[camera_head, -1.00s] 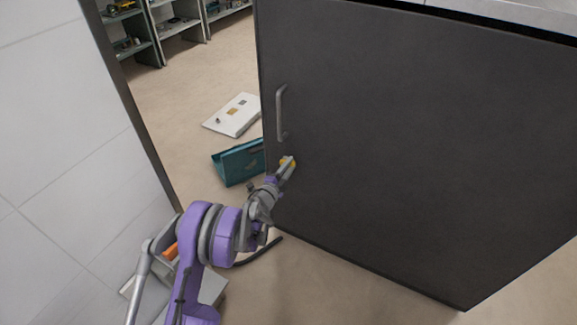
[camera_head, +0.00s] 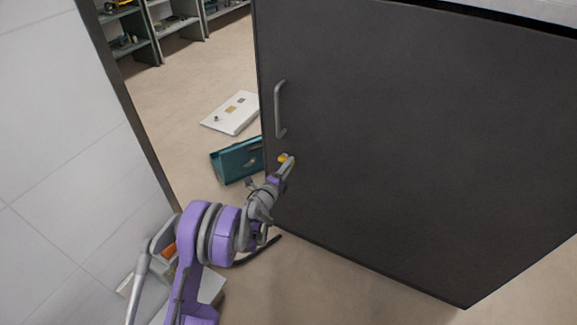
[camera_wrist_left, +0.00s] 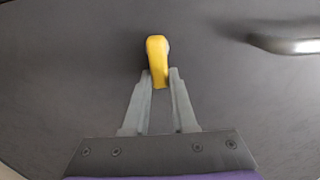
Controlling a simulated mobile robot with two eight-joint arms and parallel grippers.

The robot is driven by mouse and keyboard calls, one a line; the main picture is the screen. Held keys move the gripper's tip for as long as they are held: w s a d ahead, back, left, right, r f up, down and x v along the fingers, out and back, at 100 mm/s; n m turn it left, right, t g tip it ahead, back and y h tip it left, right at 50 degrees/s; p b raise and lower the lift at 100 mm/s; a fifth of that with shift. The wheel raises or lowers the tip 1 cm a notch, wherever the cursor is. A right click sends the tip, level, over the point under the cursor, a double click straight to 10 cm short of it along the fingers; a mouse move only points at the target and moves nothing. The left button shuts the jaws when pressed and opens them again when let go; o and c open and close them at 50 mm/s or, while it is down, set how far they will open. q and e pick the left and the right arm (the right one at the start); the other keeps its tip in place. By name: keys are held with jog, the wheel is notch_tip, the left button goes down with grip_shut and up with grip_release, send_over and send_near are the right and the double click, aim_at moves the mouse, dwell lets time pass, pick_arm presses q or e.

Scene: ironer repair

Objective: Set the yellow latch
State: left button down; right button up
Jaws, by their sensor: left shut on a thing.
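The yellow latch (camera_head: 283,158) sits on the dark door panel (camera_head: 420,150), low and near its left edge, below the grey handle. In the left wrist view the latch (camera_wrist_left: 157,58) hangs with its narrower end downward, slightly tilted. My left gripper (camera_head: 287,163) is at the latch. In the left wrist view its two fingertips (camera_wrist_left: 160,78) are shut around the latch's lower end. The latch's upper part shows above the fingertips. My right gripper is not in view.
The grey handle (camera_head: 280,110) stands out from the door; it also shows in the left wrist view (camera_wrist_left: 290,45). A teal box (camera_head: 237,160) and a white panel (camera_head: 231,113) lie on the floor left of the door. A pale wall (camera_head: 60,150) stands at left.

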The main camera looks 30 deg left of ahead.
pick_arm(q)
jog(key=c, duration=0.7)
grip_release()
jog(key=shift+s, duration=0.1)
jog(key=s+p, duration=0.1)
jog(key=s, duration=0.9)
jog(key=shift+s+a, duration=0.15)
jog(key=shift+s, duration=0.15)
